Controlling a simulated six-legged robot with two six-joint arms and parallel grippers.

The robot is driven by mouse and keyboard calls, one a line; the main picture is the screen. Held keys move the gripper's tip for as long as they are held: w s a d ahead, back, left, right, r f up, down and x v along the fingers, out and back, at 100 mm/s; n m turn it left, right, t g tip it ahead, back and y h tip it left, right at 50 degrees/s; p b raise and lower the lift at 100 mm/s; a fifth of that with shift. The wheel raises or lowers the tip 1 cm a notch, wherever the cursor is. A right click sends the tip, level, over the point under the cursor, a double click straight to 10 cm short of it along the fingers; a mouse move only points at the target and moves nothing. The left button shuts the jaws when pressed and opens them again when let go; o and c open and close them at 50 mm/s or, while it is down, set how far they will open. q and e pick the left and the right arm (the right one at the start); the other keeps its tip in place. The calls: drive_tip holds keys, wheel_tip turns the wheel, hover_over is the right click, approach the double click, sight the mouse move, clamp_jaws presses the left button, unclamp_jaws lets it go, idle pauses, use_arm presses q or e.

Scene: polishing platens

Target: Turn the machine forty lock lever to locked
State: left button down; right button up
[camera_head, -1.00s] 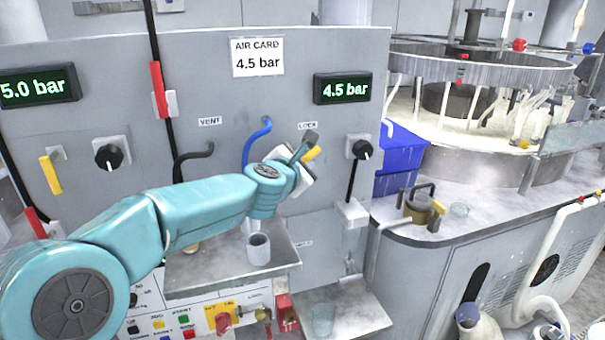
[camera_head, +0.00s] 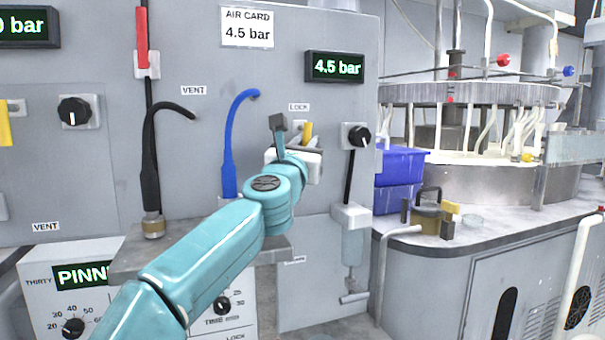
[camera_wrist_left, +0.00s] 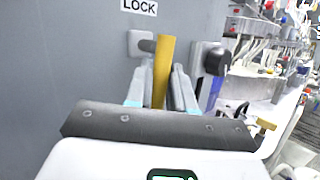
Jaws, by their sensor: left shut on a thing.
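The yellow lock lever (camera_head: 307,131) sits on the grey panel under the LOCK label (camera_head: 299,107). It points upward from a small pale mount, nearly upright. In the left wrist view the lever (camera_wrist_left: 165,62) stands between the two fingers, its lower part flanked by them. My left gripper (camera_head: 304,144) is shut on the lever, and it also shows in the left wrist view (camera_wrist_left: 162,88). The gripper body and wrist hide part of the lever's lower end in the head view. My right gripper is not in view.
A black knob (camera_head: 359,136) is close to the right of the lever. Blue bins (camera_head: 400,165) stand right of the panel. A small shelf (camera_head: 130,262) lies below my arm.

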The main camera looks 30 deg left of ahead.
use_arm(q)
drive_tip(key=shift+w+f+n+t+y+b, duration=0.15)
drive_tip(key=shift+n+t+y+b, duration=0.25)
drive_tip(key=shift+n+b, duration=0.45)
drive_tip(key=shift+y, duration=0.3)
drive_tip(key=shift+r, duration=0.2)
